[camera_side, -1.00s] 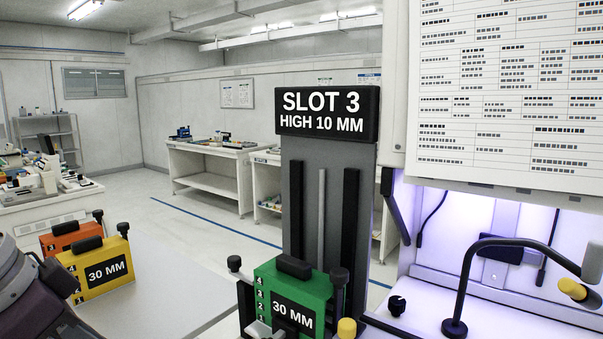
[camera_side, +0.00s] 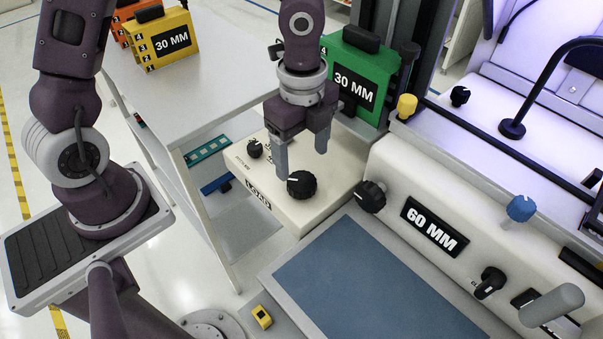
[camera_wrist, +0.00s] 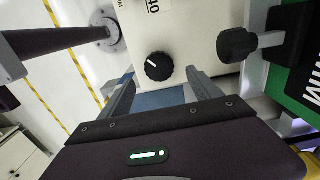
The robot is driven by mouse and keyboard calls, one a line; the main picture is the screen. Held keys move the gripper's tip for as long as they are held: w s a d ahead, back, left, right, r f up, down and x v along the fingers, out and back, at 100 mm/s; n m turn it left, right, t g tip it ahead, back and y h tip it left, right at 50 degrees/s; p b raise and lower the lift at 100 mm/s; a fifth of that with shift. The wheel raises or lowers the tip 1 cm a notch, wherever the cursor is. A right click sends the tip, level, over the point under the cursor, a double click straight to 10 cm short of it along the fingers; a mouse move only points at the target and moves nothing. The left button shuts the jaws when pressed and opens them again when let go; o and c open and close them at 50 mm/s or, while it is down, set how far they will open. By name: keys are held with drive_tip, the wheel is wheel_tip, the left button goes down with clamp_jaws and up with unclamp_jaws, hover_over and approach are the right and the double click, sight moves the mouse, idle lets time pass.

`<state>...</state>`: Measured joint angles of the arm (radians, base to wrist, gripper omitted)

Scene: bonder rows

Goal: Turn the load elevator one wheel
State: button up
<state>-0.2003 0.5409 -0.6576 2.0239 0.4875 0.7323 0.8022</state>
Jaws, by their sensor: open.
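A cream box (camera_side: 312,208) labelled LOAD carries a large black ribbed wheel (camera_side: 301,185) at its front and a smaller black knob (camera_side: 255,148) at its back left. My gripper (camera_side: 303,158) points down above this box, its two fingers apart and empty, near the large wheel. In the wrist view a black knob with a white mark (camera_wrist: 159,66) shows beyond the gap between my open fingers (camera_wrist: 163,86). I cannot tell which of the two it is. No contact shows in the wrist view.
A green 30 MM magazine (camera_side: 360,80) stands close behind my gripper. At right the machine panel has a 60 MM display (camera_side: 434,227), a black knob (camera_side: 370,196) and a blue knob (camera_side: 521,208). A yellow magazine (camera_side: 163,40) stands on the bench at back left.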

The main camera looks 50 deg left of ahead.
sight(301, 180)
wheel_tip(301, 180, down, 6)
drive_tip(key=shift+f, duration=0.15)
drive_tip(key=c, duration=1.4)
drive_tip(key=shift+o, duration=0.2)
drive_tip(key=shift+n, duration=3.8)
drive_tip(key=o, duration=1.4)
drive_tip(key=shift+c, duration=0.2)
